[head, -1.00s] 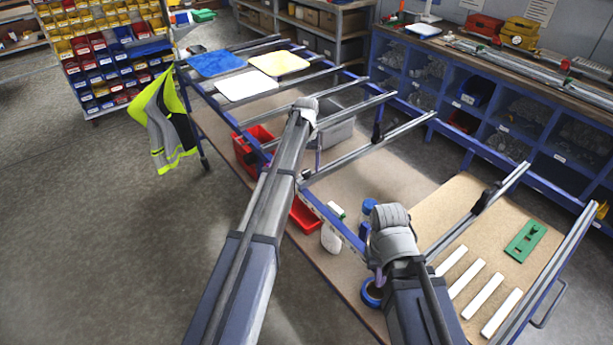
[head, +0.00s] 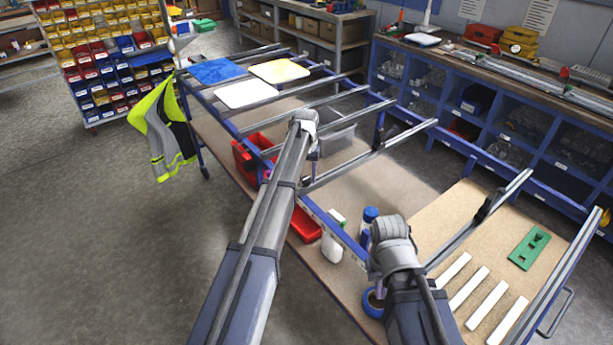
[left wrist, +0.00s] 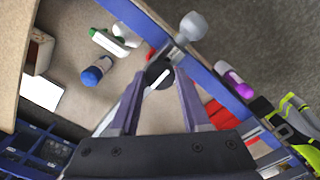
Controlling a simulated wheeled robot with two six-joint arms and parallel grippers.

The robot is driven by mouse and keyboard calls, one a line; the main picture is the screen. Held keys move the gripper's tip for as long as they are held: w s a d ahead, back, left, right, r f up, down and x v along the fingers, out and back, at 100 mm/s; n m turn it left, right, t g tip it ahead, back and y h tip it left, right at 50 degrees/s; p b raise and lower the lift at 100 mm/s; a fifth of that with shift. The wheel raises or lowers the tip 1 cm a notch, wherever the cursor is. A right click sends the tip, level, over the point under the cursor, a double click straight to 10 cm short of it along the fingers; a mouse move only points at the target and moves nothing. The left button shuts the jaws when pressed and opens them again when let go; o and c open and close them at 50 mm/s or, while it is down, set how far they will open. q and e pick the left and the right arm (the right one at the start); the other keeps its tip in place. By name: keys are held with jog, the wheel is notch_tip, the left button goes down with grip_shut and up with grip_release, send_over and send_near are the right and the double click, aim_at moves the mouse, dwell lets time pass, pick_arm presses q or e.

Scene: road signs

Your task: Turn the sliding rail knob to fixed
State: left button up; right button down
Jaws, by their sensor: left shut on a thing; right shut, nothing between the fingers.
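In the left wrist view, a round black knob (left wrist: 158,73) with a pale stripe sits by the blue frame rail (left wrist: 208,78). My left gripper (left wrist: 159,82) has its two purple fingers on either side of the knob and is shut on it. A grey round-headed handle (left wrist: 192,26) sticks out just beyond. In the head view, my left gripper (head: 313,152) is at the near side of the blue rack, and its own wrist hides the knob. My right gripper (head: 380,288) is shut and empty over the board's near edge, partly hidden by its wrist. I cannot read any knob label.
Red bins (head: 305,222), a white bottle (head: 333,242) and a blue-capped bottle (head: 369,216) stand close to my arms. White strips (head: 468,288) lie at right.

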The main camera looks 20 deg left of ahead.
pick_arm(q)
grip_shut()
jog(key=shift+m, duration=0.3)
jog(key=m, duration=0.7)
jog(key=shift+m, duration=0.3)
jog(key=m, duration=0.9)
jog(key=shift+m, duration=0.5)
